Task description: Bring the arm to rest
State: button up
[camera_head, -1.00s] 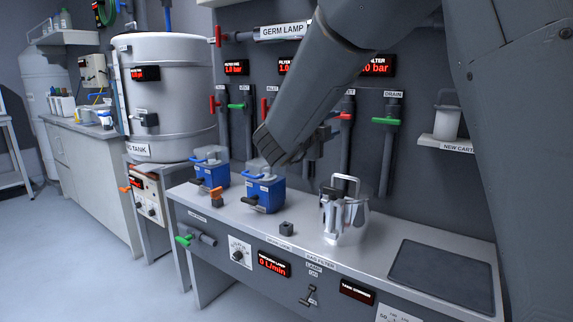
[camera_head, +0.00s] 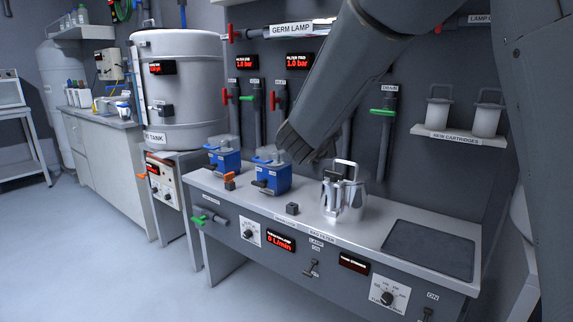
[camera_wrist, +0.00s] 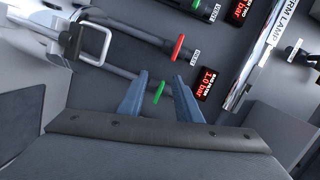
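My arm (camera_head: 345,75) comes down from the top right in the head view, bent in front of the wall panel. Its lower end hangs above the bench, just right of the blue filter units. My gripper is mostly hidden behind the arm there. In the wrist view my gripper (camera_wrist: 160,82) shows two blue-grey fingers standing apart with nothing held between them. Behind them are the panel's pipes, with a green valve handle (camera_wrist: 159,92) seen between the fingers and a red one (camera_wrist: 178,47) beyond.
A shelf (camera_head: 455,135) with two cartridges is on the right wall. A large tank (camera_head: 185,100) stands left. Open floor (camera_head: 80,240) lies front left.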

jog(key=s+f+n+g+y+p, duration=0.7)
jog(key=s+f+n, duration=0.65)
jog(key=s, duration=0.35)
jog(key=s+d+f+n+g+p, duration=0.1)
jog(key=s+d+f+n+g, duration=0.1)
jog(key=s, duration=1)
jog(key=s+d+f+n+g+p, duration=0.1)
jog(key=s+d+n+g, duration=0.3)
jog(key=s, duration=0.8)
jog(key=shift+f+n+g, duration=0.35)
jog(key=shift+f+g, duration=0.25)
jog(key=shift+g, duration=0.6)
